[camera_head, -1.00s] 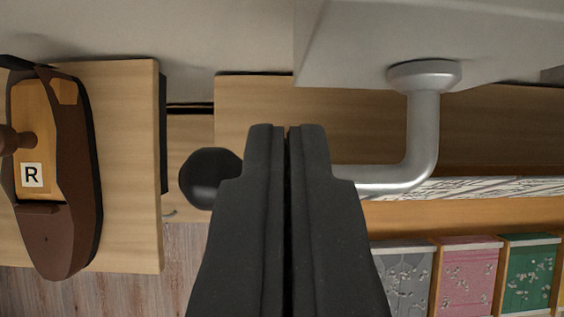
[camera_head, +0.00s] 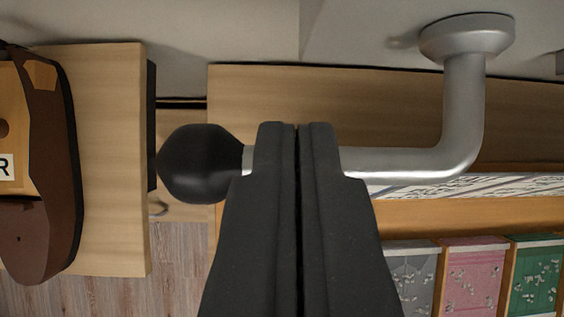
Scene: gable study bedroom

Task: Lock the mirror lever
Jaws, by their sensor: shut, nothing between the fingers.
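The mirror lever is a silver bent bar (camera_head: 468,112) with a round mount (camera_head: 467,37) on the pale surface at the upper right and a black knob (camera_head: 200,164) at its left end. The bar runs down from the mount, then left to the knob. My gripper (camera_head: 297,126) is shut and empty. Its fingers overlap the middle of the horizontal part of the bar and hide it. I cannot tell whether they touch it.
A brown boat-shaped object (camera_head: 48,190) with a letter label lies on a wooden board (camera_head: 113,150) at the left. A wooden shelf (camera_head: 340,95) runs behind the lever. Grey, pink and green boxes (camera_head: 474,282) stand at the lower right. Plank flooring (camera_head: 180,255) shows at lower left.

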